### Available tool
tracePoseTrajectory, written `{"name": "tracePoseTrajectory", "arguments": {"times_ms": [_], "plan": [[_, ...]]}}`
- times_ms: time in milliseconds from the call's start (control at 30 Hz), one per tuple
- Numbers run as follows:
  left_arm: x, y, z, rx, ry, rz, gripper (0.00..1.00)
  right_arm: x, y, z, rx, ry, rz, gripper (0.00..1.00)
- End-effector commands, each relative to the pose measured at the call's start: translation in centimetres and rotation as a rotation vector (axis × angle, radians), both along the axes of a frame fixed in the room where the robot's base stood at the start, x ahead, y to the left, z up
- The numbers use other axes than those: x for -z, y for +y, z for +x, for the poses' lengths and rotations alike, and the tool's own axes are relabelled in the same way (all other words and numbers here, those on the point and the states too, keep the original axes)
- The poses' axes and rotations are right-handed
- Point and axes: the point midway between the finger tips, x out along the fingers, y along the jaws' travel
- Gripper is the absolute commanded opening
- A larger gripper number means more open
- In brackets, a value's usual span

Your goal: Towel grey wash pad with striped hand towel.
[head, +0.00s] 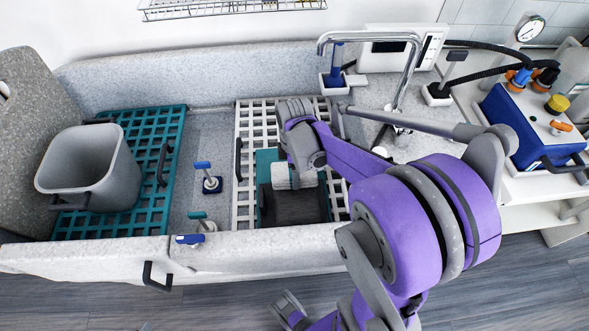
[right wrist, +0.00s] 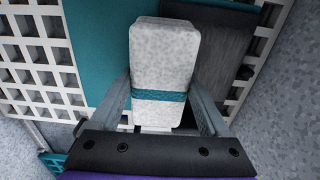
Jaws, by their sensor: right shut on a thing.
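The striped hand towel (right wrist: 163,45) is a folded pale grey speckled block with a teal band. My right gripper (right wrist: 163,90) is shut on it, one finger at each side. In the head view the towel (head: 281,178) shows below my right wrist, over the dark grey wash pad (head: 294,207). The pad lies on a teal sheet (head: 265,158) on the white grid. In the right wrist view the pad (right wrist: 228,40) shows behind the towel to the right. I cannot tell whether towel and pad touch.
The white grid (head: 244,200) lies in a speckled tub (head: 300,240). A grey bin (head: 95,165) stands on a teal grid (head: 175,125) at the left. A tap (head: 412,70) and blue machine (head: 525,125) are at the right. Small blue-handled and teal-handled fittings stand between the grids.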

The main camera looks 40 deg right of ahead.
Motion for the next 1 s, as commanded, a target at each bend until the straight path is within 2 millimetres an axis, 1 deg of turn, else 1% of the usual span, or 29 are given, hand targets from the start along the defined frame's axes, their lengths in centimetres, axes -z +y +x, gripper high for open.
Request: {"name": "tracePoseTrajectory", "arguments": {"times_ms": [233,367,467,733,867,1000], "plan": [[0.6,0.0,-0.1,0.0,0.002,0.0,0.5,0.7,0.0,0.0,0.0,0.0,0.0,0.35],[0.4,0.0,-0.1,0.0,0.001,0.0,0.5,0.6,0.1,-0.1,0.0,0.0,0.0,0.35],[0.3,0.0,0.0,0.0,0.001,0.0,0.5,0.5,0.7,-0.8,-0.001,0.0,0.0,0.35],[-0.5,0.0,0.1,0.0,-0.002,0.0,0.5,0.5,3.4,-4.0,-0.002,0.001,0.001,0.35],[-0.7,0.0,0.1,0.0,-0.002,0.0,0.5,0.6,4.0,-4.7,-0.001,0.001,0.001,0.35],[-0.6,0.0,0.1,0.0,-0.002,0.0,0.5,0.7,4.1,-4.9,-0.001,0.002,0.001,0.35]]}}
